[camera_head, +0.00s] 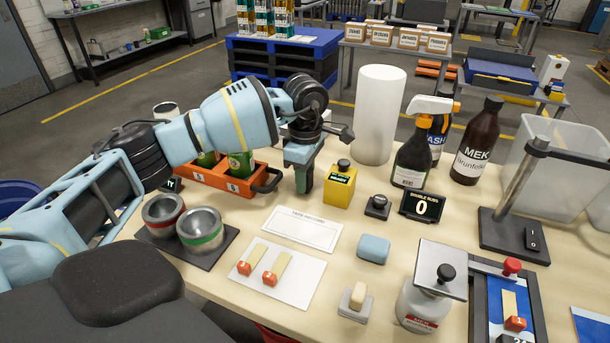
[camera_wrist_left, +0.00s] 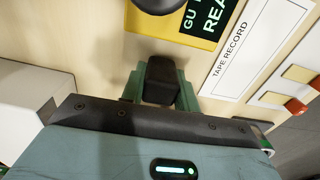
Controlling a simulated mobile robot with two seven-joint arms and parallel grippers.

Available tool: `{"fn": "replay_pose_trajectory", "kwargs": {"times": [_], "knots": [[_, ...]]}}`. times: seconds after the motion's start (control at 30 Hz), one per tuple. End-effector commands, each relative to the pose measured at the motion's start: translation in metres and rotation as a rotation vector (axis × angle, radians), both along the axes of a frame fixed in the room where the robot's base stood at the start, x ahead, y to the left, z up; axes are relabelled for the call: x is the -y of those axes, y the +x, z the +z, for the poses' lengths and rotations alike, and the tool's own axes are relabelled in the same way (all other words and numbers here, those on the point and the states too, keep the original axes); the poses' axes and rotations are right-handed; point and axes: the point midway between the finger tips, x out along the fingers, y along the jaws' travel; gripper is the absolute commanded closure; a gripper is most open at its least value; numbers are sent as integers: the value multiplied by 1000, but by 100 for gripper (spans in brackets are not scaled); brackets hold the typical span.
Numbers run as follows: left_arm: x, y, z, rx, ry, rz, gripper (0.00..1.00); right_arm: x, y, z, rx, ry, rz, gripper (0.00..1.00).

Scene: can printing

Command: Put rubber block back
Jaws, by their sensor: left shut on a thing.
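My left gripper (camera_head: 304,182) reaches in from the left and points down over the table, just left of the yellow box with a black knob (camera_head: 339,184). In the left wrist view its green fingers (camera_wrist_left: 160,90) are shut on a dark block (camera_wrist_left: 160,78), which I take to be the rubber block. In the head view the fingers and arm mostly hide this block. Whether it touches the table is hard to tell. My right gripper is not in view.
An orange can carrier (camera_head: 215,178) stands close left of the gripper. A white roll (camera_head: 379,115) and bottles (camera_head: 476,142) stand behind.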

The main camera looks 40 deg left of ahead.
Motion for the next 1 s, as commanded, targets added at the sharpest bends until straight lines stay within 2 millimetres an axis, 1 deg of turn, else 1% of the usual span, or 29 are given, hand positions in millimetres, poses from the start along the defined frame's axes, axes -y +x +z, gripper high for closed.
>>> {"fn": "replay_pose_trajectory", "kwargs": {"times": [0.17, 0.2, 0.33, 0.6, 0.73, 0.87, 1.0], "knots": [[0, 0, -4, -1, 0, 0, 92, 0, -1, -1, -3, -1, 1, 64], [0, 0, -4, 0, 0, 0, 64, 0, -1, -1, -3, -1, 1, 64], [0, 0, -3, 0, 0, 0, 48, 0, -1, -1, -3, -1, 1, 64], [0, 0, -3, 0, 0, 0, 48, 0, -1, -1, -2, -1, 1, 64], [0, 0, 5, 2, -1, 0, 48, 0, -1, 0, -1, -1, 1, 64], [0, 1, 24, 5, 0, 0, 48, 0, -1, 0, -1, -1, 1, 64], [1, 1, 52, 4, -1, 0, 48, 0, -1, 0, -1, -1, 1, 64]]}}
